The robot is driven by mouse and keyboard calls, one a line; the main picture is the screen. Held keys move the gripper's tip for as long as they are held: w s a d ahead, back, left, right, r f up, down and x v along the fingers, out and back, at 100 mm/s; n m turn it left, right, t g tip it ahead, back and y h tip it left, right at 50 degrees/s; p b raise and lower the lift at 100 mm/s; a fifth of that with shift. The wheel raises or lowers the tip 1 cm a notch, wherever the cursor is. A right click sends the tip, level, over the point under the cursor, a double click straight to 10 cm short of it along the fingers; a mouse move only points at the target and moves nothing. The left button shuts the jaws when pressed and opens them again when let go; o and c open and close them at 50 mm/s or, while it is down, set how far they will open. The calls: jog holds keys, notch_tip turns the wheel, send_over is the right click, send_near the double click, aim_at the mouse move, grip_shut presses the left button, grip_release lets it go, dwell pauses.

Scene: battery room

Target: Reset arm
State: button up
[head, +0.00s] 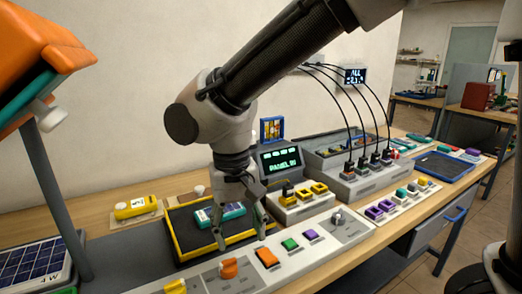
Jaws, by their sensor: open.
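My arm reaches down from the top of the head view. My gripper (241,236) points down, open, at the front right part of a black tray with a yellow rim (184,255). A teal battery-like block (205,217) lies in this tray, just left of and behind the fingers. The fingers partly overlap its right end in the picture. I cannot tell whether they touch it. No object shows clearly between the fingertips.
A control strip (290,256) with coloured buttons and an orange knob runs along the front edge. A small screen (281,159) and a cabled charger unit (370,180) stand right. A blue-rimmed tray (444,166) lies farther right.

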jog(key=d+r+m+t, duration=0.1)
jog(key=d+r, duration=0.2)
jog(key=d, duration=1.1)
jog(key=s+d+r+m+t, duration=0.1)
jog(key=d+r+t, duration=0.1)
jog(key=d, duration=1.2)
jog(key=s+d+r+m+t, duration=0.1)
jog(key=d+r, duration=0.3)
jog(key=d, duration=0.9)
jog(key=shift+d+m+t+y, duration=0.3)
jog(key=shift+d+m, duration=0.1)
